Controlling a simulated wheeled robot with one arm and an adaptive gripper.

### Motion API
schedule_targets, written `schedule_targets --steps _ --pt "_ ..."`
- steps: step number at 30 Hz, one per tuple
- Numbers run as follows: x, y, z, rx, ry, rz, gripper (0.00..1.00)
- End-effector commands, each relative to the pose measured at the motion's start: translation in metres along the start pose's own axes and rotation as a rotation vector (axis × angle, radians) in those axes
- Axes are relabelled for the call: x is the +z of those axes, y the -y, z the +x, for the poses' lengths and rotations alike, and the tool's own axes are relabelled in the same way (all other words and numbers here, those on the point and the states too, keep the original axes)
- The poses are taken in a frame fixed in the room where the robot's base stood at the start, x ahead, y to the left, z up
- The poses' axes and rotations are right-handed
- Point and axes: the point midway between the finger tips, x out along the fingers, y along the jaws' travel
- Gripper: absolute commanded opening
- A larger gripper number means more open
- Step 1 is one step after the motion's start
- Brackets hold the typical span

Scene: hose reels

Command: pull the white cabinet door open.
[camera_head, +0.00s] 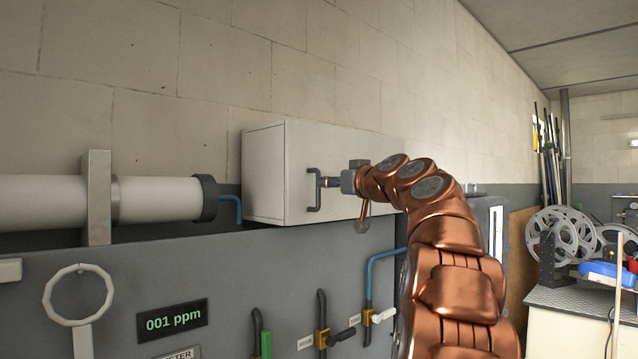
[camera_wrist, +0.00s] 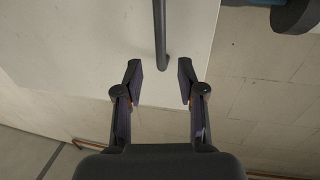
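The white cabinet (camera_head: 265,175) is mounted on the wall, and its door (camera_head: 345,140) looks shut. A dark bar handle (camera_head: 313,203) stands upright near the door's left edge. The handle also shows in the wrist view (camera_wrist: 160,30), with its end between my fingertips in the picture. My gripper (camera_head: 325,182) is at the handle in the head view; in the wrist view its two fingers (camera_wrist: 160,75) are open, one on each side of the bar with gaps. I cannot tell how deep the bar sits between them. My arm hides the door's right part.
A white pipe (camera_head: 155,199) with a dark end cap runs left of the cabinet. Reels (camera_head: 563,238) stand on a bench (camera_head: 575,305) at the right.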

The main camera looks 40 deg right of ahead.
Motion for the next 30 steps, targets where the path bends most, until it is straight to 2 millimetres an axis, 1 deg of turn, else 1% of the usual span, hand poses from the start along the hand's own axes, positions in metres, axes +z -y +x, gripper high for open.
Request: schedule_targets --steps 3,6,12,17,25,30 --pt "-0.001 -0.001 0.02 0.0 0.005 0.001 0.39" --pt "-0.001 -0.001 0.034 0.001 0.004 0.001 0.39" --pt "0.0 0.001 0.056 -0.002 0.005 0.002 0.39" --pt "0.002 0.001 0.063 -0.002 0.005 0.003 0.39" --pt "0.002 0.001 0.063 -0.002 0.004 0.003 0.39" --pt "0.002 0.001 0.063 -0.002 0.004 0.002 0.21"
